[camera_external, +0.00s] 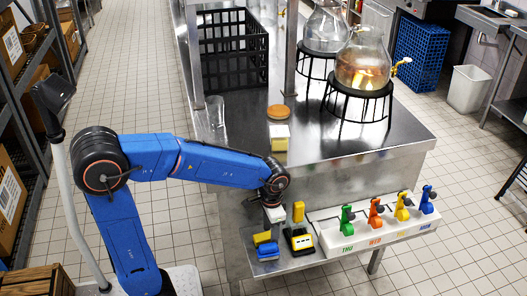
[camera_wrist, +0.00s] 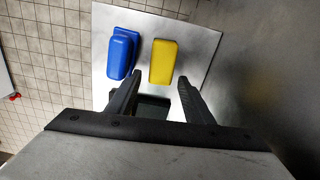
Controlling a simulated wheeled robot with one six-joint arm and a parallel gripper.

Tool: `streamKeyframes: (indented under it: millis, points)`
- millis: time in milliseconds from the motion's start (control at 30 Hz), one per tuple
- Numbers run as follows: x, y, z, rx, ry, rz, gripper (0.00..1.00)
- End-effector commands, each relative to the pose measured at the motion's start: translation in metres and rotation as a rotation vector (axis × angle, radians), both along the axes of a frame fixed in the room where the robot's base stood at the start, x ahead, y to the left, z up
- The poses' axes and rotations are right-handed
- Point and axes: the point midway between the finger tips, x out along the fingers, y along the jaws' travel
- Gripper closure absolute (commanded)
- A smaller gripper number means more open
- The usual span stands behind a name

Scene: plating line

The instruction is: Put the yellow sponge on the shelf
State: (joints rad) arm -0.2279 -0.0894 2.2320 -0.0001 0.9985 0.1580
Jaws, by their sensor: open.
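A yellow block that looks like the sponge (camera_external: 262,238) lies on a small metal ledge at the front of the steel counter, close beside a blue block (camera_external: 267,251). In the wrist view the yellow block (camera_wrist: 163,62) lies flat right of the blue block (camera_wrist: 122,53), with a narrow gap between. My gripper (camera_external: 273,216) hangs above the ledge. In the wrist view its fingers (camera_wrist: 153,92) are apart, with nothing held. Both blocks lie beyond the fingertips. Which surface is the shelf, I cannot tell.
A white rack (camera_external: 375,231) with coloured taps is further right.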

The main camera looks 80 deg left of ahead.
Motion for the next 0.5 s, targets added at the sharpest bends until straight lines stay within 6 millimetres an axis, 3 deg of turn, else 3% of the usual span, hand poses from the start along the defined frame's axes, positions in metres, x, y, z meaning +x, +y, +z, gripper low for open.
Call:
streamKeyframes:
  millis: [300,500]
  points:
    - [0.001,0.0,0.063,0.001,-0.004,0.0,0.53]
    - [0.0,0.0,0.09,0.0,-0.001,0.0,0.53]
